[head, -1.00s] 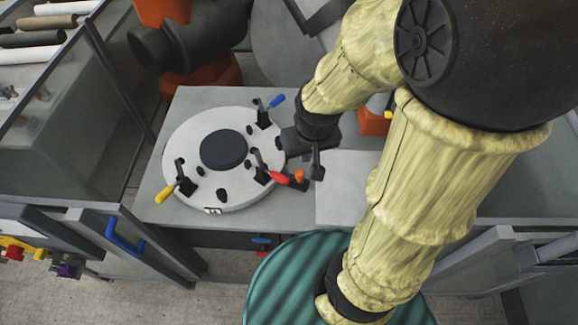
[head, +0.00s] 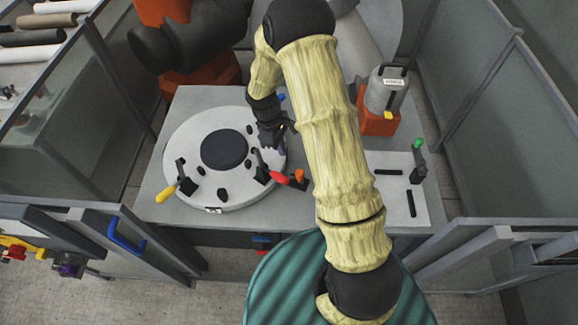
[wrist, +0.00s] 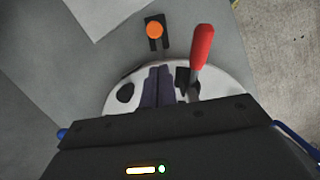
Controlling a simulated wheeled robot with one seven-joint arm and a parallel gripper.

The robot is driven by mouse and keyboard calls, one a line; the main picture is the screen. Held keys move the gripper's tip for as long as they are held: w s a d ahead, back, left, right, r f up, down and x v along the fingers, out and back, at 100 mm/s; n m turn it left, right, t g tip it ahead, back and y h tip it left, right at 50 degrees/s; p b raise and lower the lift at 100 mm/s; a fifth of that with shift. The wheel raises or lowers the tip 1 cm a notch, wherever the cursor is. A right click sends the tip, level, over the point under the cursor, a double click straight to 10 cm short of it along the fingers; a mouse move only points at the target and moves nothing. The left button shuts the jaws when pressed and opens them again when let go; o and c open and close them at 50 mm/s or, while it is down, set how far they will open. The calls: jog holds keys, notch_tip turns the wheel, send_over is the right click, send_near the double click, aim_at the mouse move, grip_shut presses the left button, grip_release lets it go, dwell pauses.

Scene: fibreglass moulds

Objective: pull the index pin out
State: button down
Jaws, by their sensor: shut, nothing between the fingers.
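An orange knob (head: 299,175), which looks like the head of the index pin, stands on a dark bracket at the right edge of the round white mould plate (head: 228,195). In the wrist view the orange knob (wrist: 154,29) sits on its black bracket, beyond my fingertips and apart from them. My gripper (head: 283,146) is shut and empty over the right side of the plate, up and left of the knob. Its closed fingers (wrist: 159,70) also show in the wrist view. The pin's shaft is hidden.
A red-handled clamp (head: 278,177) stands close beside the knob, and its handle (wrist: 202,47) rises right of my fingers. A yellow-handled clamp (head: 166,193) is at the plate's left. A grey canister (head: 386,92) and a green-knobbed post (head: 418,158) stand to the right.

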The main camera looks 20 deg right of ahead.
aim_at(299, 173)
jog(key=shift+f, duration=0.15)
jog(key=p+x, duration=0.3)
jog(key=x, duration=0.6)
jog(key=shift+s+d+f, duration=0.1)
jog(key=shift+d+f, duration=0.05)
jog(key=shift+f, duration=0.25)
jog(key=shift+s+d, duration=0.95)
jog(key=shift+d, duration=0.2)
jog(key=shift+s+d+r, duration=0.1)
jog(key=shift+s, duration=0.1)
jog(key=shift+w, duration=0.2)
